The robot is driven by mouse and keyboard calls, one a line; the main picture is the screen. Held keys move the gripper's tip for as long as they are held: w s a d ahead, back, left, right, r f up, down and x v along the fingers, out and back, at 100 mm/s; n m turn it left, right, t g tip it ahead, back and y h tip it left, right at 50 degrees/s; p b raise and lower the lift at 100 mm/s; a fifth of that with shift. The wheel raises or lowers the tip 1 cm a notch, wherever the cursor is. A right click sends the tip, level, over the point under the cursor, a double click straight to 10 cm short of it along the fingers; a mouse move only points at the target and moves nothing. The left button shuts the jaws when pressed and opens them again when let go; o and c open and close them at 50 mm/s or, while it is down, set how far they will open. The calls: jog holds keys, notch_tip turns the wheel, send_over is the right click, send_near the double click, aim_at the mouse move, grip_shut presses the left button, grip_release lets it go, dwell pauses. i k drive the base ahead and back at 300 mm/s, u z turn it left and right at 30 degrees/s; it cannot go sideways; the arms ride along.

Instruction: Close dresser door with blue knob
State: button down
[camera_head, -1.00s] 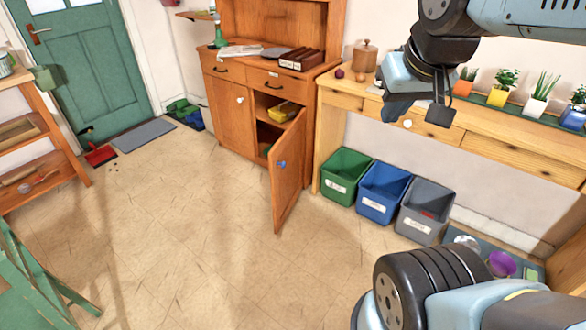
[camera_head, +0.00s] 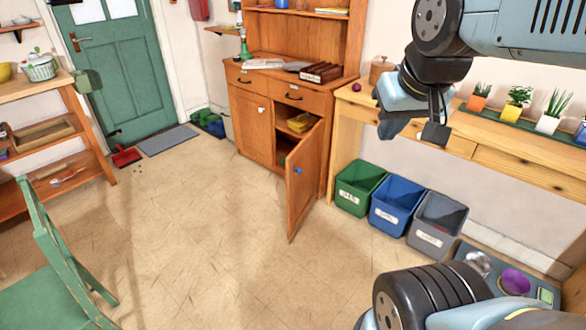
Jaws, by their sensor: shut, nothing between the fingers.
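The wooden dresser (camera_head: 248,117) stands against the back wall. Its right lower door (camera_head: 301,190) stands open, swung out into the room, with a blue knob (camera_head: 297,170) on the face I see. The left door, with a white knob (camera_head: 262,110), is shut. A yellow item (camera_head: 300,122) shows on a shelf inside the open compartment. My gripper (camera_head: 392,124) is shut and empty at the upper right. In the picture it is up and to the right of the open door, apart from it, in front of the side table.
Green (camera_head: 357,188), blue (camera_head: 396,205) and grey (camera_head: 436,226) bins stand right of the open door, under the wooden side table (camera_head: 500,165) with potted plants. A green chair (camera_head: 55,255) is at lower left. The floor (camera_head: 200,225) before the dresser is clear.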

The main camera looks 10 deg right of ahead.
aim_at(303, 164)
jog(key=u, duration=0.2)
jog(key=i, duration=1.45)
jog(key=z, duration=1.3)
jog(key=k, duration=1.35)
jog(key=u, duration=0.6)
jog(key=i, duration=0.25)
jog(key=u, duration=0.1)
